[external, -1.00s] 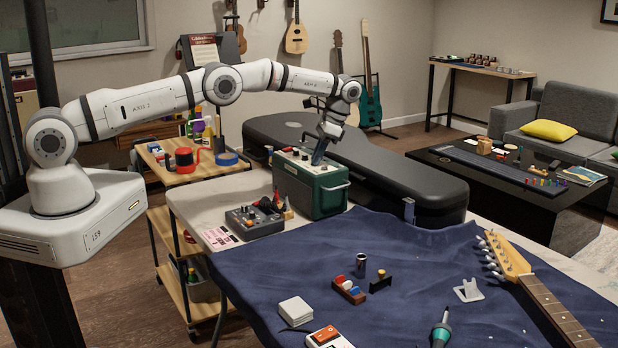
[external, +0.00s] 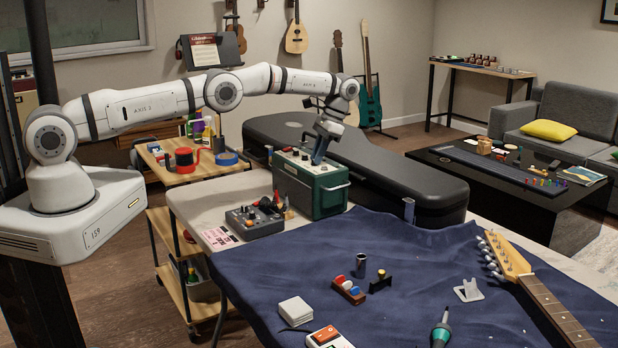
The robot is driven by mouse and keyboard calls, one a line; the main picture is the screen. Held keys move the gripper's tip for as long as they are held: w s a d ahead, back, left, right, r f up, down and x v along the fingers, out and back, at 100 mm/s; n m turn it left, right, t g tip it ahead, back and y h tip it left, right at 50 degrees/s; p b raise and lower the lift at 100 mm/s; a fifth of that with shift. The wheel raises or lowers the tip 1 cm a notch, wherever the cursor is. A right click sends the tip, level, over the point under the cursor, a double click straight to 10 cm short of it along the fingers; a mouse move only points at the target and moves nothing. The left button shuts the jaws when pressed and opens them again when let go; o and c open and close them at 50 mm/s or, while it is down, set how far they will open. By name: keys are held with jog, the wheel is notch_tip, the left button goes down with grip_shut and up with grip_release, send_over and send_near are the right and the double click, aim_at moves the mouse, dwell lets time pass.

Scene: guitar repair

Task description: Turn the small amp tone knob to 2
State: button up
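The small amp (external: 322,196) is a green box with a grey top panel and a handle on its front. It stands on the pale bench top beside the blue cloth. Small knobs show on its top panel (external: 297,156), but their marks and settings are too small to read. My gripper (external: 317,160) points down at the right part of the top panel, at or just above it. The fingers hide what lies under them. I cannot tell whether they are open or shut, or whether they touch the tone knob.
A black guitar case (external: 405,172) lies close behind the amp. A grey pedal unit (external: 254,220) stands at its left front. The blue cloth (external: 400,250) holds a guitar neck (external: 540,290), picks in a holder (external: 348,290) and a screwdriver (external: 441,330).

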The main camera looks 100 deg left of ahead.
jog(key=o, duration=0.4)
jog(key=shift+r, duration=0.1)
notch_tip(320, 180, up, 10)
jog(key=p, duration=0.4)
dwell(0.5)
